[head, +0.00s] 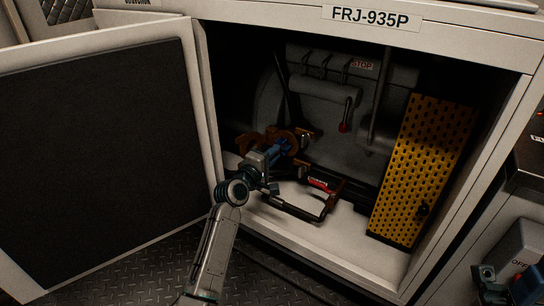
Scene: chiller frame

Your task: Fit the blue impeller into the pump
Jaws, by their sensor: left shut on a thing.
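My left gripper (270,157) reaches into the open cabinet and is shut on the blue impeller (279,147). The impeller is at the orange-brown pump (290,136), and its far side is hidden by the pump and the gripper. I cannot tell whether it is inside the pump opening or just in front of it. Teal parts at the lower right corner (485,279) look like my right gripper, cut by the frame edge; its jaws are not clear.
A yellow perforated panel (422,165) stands at the right inside the cabinet. A dark bar handle (305,213) with a red label lies in front of the pump. The cabinet door (100,155) is open at left.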

